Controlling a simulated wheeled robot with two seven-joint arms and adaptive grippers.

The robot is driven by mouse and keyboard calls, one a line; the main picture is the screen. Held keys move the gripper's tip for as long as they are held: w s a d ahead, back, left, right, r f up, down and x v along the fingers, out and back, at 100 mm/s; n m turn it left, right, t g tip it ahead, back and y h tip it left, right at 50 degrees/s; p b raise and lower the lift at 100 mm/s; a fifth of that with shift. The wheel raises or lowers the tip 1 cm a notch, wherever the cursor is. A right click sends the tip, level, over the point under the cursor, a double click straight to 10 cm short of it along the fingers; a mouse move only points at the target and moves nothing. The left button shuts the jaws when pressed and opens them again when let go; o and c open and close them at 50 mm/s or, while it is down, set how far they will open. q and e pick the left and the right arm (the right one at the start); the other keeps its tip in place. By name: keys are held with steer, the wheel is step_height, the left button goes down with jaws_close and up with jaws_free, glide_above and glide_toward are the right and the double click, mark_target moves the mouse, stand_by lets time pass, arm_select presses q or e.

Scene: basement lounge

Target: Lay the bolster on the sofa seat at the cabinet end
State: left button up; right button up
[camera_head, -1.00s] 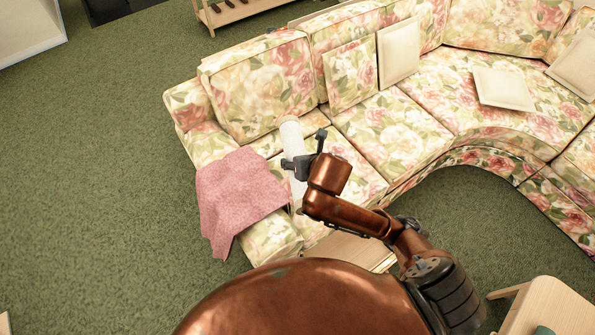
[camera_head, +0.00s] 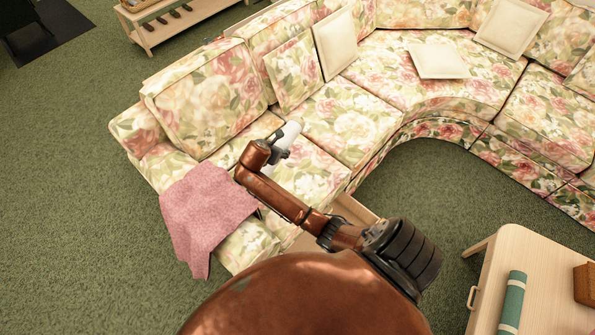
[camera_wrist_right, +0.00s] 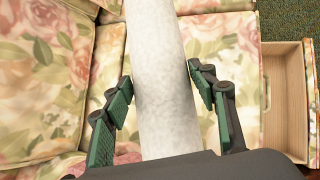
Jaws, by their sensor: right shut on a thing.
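The bolster is a white cylinder (camera_head: 291,131), held over the left part of the floral sofa (camera_head: 352,118). My right gripper (camera_head: 280,147) is shut on it. In the wrist view the pale bolster (camera_wrist_right: 163,75) runs up the picture between the green-padded fingers (camera_wrist_right: 160,92), with floral cushions behind it. In the head view my gripper and arm hide the bolster's lower end, and I cannot tell its height above the seat. My left gripper is not in view. I cannot make out a cabinet for certain.
A pink throw (camera_head: 207,215) drapes over the sofa's near left end. An open drawer (camera_head: 357,211) sticks out below the seat front. Cream cushions (camera_head: 438,61) lie on the sofa. A wooden table (camera_head: 483,290) with a teal roll (camera_head: 511,303) stands lower right. A shoe rack (camera_head: 160,25) stands behind.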

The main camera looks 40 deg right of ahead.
steer(key=s+d+f+m+b, duration=0.1)
steer(key=s+f+b, duration=0.1)
steer(key=f, duration=0.6)
steer(key=s+d+f+g+b, duration=0.1)
steer(key=s+d+f+b, duration=0.1)
steer(key=f+b, duration=0.2)
steer(key=s+d+f+m+b, duration=0.1)
steer(key=f+b, duration=0.3)
steer(key=f, duration=0.7)
steer(key=shift+s+d+f+m+g+h, duration=0.15)
steer(key=shift+s+h, duration=0.05)
steer(key=shift+s, duration=0.25)
steer(key=shift+s+d+f+m+g+h, duration=0.1)
steer(key=shift+s+f+m+g+h, duration=0.1)
steer(key=shift+s, duration=0.25)
steer(key=shift+f+b, duration=0.3)
steer(key=shift+b, duration=0.1)
steer(key=shift+f, duration=0.15)
steer(key=shift+f+b, duration=0.1)
steer(key=shift+b, duration=0.3)
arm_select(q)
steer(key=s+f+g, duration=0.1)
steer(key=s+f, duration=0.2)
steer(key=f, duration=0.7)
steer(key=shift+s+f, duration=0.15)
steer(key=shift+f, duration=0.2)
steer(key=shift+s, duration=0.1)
